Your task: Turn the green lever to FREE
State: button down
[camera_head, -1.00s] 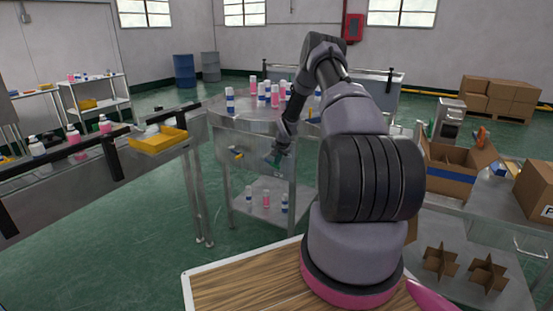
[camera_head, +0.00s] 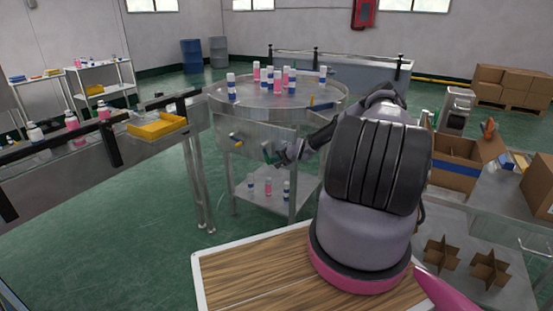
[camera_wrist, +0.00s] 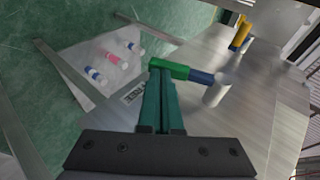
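The green lever (camera_wrist: 168,68) shows in the wrist view as a green grip with a blue section running right to a pale round pivot on the metal side panel. In the head view it is a small green shape (camera_head: 267,151) on the round table's side. My gripper (camera_wrist: 161,82) has its two dark green fingers side by side, with no clear gap. Their tips are at the grip's left part and overlap it; whether they touch it I cannot tell. A FREE label (camera_wrist: 132,93) lies left of the fingers. In the head view my gripper (camera_head: 279,154) is beside the lever.
A conveyor with a yellow tray (camera_head: 157,126) is at left.

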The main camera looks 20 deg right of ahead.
aim_at(268, 163)
jog(key=shift+w+a+f, duration=0.8)
jog(key=shift+w+f, duration=0.1)
jog(key=shift+f, duration=0.15)
